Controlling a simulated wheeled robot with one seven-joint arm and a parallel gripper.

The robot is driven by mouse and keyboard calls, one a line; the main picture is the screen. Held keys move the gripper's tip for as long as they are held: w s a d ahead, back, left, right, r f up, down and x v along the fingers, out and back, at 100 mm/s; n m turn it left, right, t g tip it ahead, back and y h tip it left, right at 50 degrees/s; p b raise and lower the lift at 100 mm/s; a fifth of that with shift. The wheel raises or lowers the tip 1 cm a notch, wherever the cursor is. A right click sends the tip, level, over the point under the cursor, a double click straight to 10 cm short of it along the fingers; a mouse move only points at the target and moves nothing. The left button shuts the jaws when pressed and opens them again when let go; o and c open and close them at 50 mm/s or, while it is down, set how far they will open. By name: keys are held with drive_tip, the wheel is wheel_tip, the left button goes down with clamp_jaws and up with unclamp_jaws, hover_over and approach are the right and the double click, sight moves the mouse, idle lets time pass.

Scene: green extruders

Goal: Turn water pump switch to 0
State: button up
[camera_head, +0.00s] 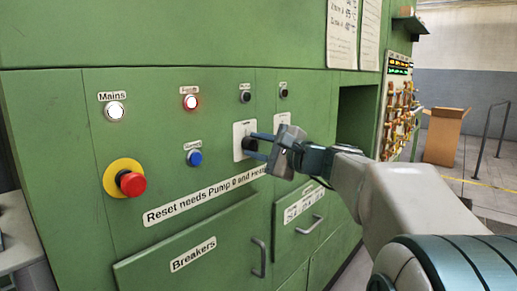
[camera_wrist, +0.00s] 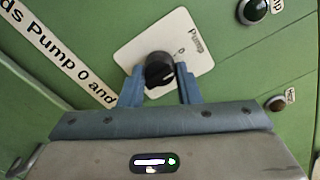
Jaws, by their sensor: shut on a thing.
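The water pump switch is a black round knob (camera_wrist: 159,69) on a white plate (camera_wrist: 188,32) labelled "Pump" in the wrist view. My gripper (camera_wrist: 160,84) has its two blue fingers on either side of the knob and is shut on it. In the head view the plate (camera_head: 238,129) is on the green panel, and my gripper (camera_head: 252,145) reaches it from the right. The fingers and hand partly hide the knob there. I cannot read the knob's setting clearly; a "0" mark shows close to it on the plate.
A red emergency button (camera_head: 132,184) on a yellow disc, a blue button (camera_head: 194,158), a lit white Mains lamp (camera_head: 114,110) and a lit red-ringed lamp (camera_head: 190,102) are left of my gripper. Drawer handles (camera_head: 259,258) stick out below. A cardboard box (camera_head: 444,135) stands far right.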

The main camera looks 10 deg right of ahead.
drive_tip(key=o, duration=1)
drive_tip(key=shift+c, duration=0.2)
drive_tip(key=shift+s+d, duration=0.1)
drive_tip(key=v, duration=1.3)
drive_tip(key=shift+s+d+p, duration=0.2)
drive_tip(key=shift+p, duration=0.1)
